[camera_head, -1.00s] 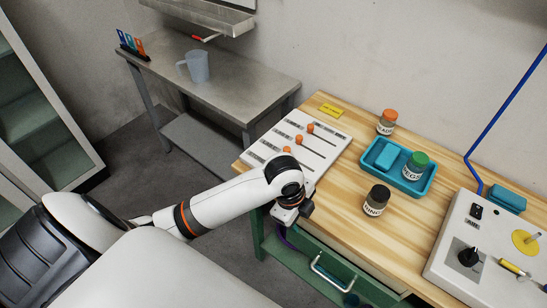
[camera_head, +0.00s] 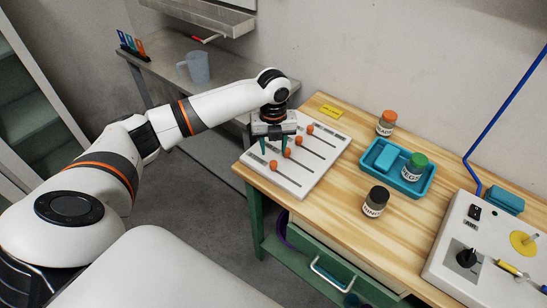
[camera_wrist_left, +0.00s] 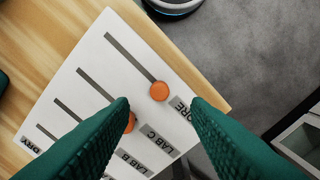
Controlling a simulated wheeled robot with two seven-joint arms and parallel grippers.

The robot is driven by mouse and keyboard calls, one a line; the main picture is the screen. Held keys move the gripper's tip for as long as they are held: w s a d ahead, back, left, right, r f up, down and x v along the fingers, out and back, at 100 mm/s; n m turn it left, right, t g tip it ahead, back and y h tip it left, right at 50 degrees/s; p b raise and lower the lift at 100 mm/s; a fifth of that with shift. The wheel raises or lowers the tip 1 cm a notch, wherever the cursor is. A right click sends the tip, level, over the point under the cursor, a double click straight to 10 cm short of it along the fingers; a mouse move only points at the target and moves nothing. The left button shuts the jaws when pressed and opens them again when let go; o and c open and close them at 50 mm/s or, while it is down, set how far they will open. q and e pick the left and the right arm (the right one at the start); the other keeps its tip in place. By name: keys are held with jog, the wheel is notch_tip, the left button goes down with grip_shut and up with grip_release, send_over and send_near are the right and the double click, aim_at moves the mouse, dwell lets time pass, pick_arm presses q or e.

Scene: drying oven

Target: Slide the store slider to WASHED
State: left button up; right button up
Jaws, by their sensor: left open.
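The white slider panel (camera_head: 312,160) lies at the left end of the wooden table, with several orange knobs at the left ends of dark slots. The store slider's orange knob (camera_head: 273,165) is the front one; in the left wrist view the knob (camera_wrist_left: 159,91) sits beside a partly hidden label ending in "ORE". My left gripper (camera_head: 274,150) is open, fingers pointing down over the knob end of the panel. In the left wrist view the store knob appears just beyond the gap between the fingertips (camera_wrist_left: 160,105). One finger partly covers the LAB C knob (camera_wrist_left: 130,122). The WASHED label is not readable.
Right of the panel are a blue tray (camera_head: 400,187) with a green-capped jar (camera_head: 414,167), an orange-capped jar (camera_head: 386,123) and a black-capped jar (camera_head: 375,201). A control box (camera_head: 457,225) stands at the far right. A yellow tag (camera_head: 331,111) lies behind the panel.

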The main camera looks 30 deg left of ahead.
aim_at(273, 162)
pick_arm(q)
notch_tip(273, 162, down, 6)
jog(key=shift+f+p, duration=0.1)
jog(key=shift+p, duration=0.2)
jog(key=shift+c, duration=0.3)
grip_shut()
